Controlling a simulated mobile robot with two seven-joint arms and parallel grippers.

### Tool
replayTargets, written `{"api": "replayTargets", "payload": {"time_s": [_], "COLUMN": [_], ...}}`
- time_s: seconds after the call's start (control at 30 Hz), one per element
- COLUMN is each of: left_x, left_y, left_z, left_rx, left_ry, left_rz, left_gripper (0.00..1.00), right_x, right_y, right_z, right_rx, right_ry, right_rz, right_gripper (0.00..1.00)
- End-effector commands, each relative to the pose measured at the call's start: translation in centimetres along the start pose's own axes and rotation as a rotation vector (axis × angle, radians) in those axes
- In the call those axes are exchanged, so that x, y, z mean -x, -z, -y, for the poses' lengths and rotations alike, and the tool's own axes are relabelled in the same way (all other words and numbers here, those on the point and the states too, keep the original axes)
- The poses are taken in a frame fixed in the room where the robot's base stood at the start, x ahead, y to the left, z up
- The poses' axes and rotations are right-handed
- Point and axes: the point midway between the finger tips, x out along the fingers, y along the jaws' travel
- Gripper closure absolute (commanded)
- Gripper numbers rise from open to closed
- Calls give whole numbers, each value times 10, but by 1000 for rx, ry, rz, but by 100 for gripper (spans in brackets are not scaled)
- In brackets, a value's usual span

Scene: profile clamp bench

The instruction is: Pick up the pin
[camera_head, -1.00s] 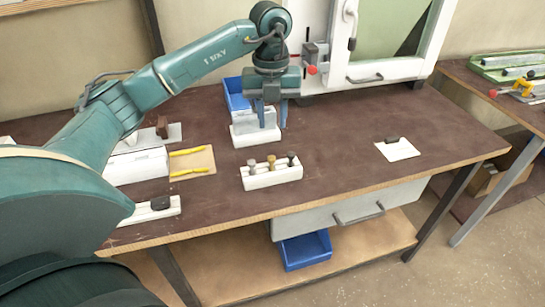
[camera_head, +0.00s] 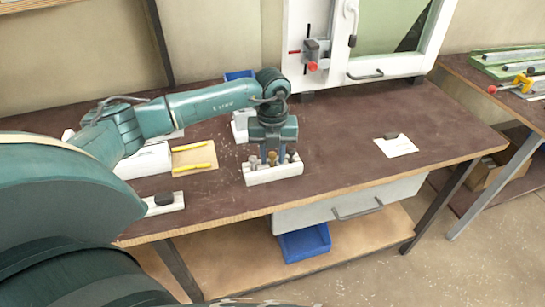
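Three pins stand upright in a white block (camera_head: 270,174) near the front edge of the bench. The left pin (camera_head: 253,163) is greyish, the middle pin (camera_head: 272,160) is brass-coloured and the right pin (camera_head: 292,156) is dark-headed. My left gripper (camera_head: 273,152) points down right over the block, with its fingers apart on either side of the middle pin. It looks open, and I cannot tell if a finger touches a pin. The pin tops are partly hidden by the gripper. My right gripper is not in view.
A white block (camera_head: 239,128) and a blue bin (camera_head: 240,75) are partly hidden behind my arm. A board with yellow strips (camera_head: 194,165) lies to the left. A white plate with a dark piece (camera_head: 397,147) lies to the right. The bench between is clear.

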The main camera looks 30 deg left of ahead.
Motion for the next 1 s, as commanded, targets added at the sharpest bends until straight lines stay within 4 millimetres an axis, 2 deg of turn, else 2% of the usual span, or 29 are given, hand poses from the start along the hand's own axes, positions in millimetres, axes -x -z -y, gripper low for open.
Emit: {"api": "replayTargets", "payload": {"time_s": [0.27, 0.63, 0.87, 1.0], "left_x": [-4, -3, -3, 5], "left_y": [0, 0, 0, -1], "left_z": [0, 0, 0, 1], "left_rx": [-1, -1, -1, 0], "left_ry": [0, 0, 1, 3], "left_rz": [1, 1, 1, 3], "left_gripper": [71, 100, 100, 100], "right_x": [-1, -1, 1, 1], "right_y": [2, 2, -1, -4], "right_z": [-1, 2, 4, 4], "right_rx": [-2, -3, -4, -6], "right_ry": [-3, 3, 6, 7], "right_rz": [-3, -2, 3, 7], "right_gripper": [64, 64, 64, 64]}}
